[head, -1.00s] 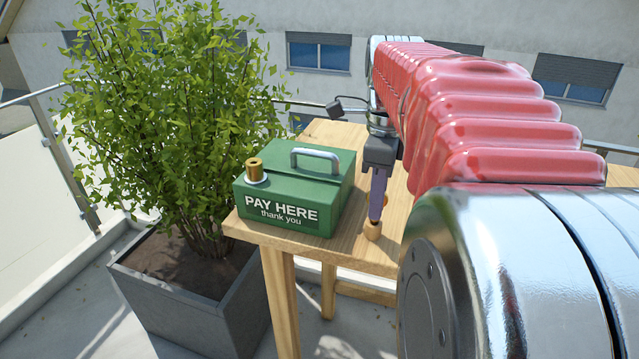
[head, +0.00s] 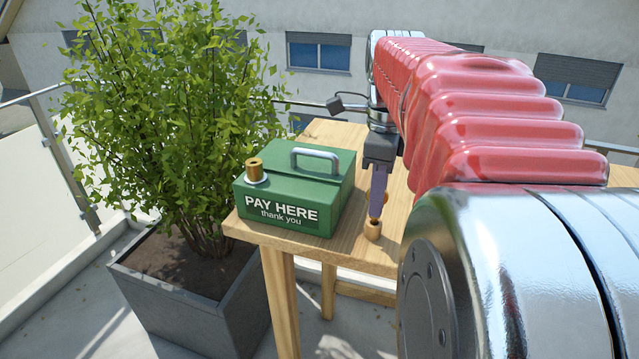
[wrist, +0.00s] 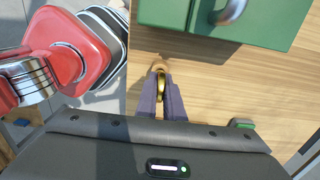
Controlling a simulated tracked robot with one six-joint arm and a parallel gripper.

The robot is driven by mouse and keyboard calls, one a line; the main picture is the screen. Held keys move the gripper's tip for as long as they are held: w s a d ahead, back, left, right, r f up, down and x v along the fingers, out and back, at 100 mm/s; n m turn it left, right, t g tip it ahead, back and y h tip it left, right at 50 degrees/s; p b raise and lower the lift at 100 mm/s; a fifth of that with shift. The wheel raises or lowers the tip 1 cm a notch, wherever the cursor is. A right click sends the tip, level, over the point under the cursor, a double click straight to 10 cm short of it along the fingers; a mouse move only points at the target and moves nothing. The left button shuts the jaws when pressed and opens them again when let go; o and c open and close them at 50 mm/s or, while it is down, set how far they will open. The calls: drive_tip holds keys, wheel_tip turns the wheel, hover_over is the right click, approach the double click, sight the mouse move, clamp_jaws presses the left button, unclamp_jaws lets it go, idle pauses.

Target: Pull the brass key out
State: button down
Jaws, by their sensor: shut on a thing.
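My gripper (head: 376,214) points down near the front edge of the wooden table, just right of the green box. In the wrist view, its two purple fingers (wrist: 161,98) are shut on the brass key (wrist: 160,86), of which only a small gold part shows between the tips. A round tan wooden piece (head: 372,230) is directly below the fingertips; it also shows just beyond them in the wrist view (wrist: 159,67). A sliver of brass shows between the tips and this piece. I cannot tell how much of the key is inside it.
The green box (head: 330,205) marked PAY HERE has a metal handle (head: 315,155) and a brass cylinder (head: 254,169) on top. A second tan piece (head: 386,199) is partly hidden behind my fingers. The wooden table (head: 345,250) is bare around them. A potted bush (head: 185,130) stands left.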

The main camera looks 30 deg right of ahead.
drive_tip(key=shift+r, duration=0.15)
drive_tip(key=shift+r, duration=4.95)
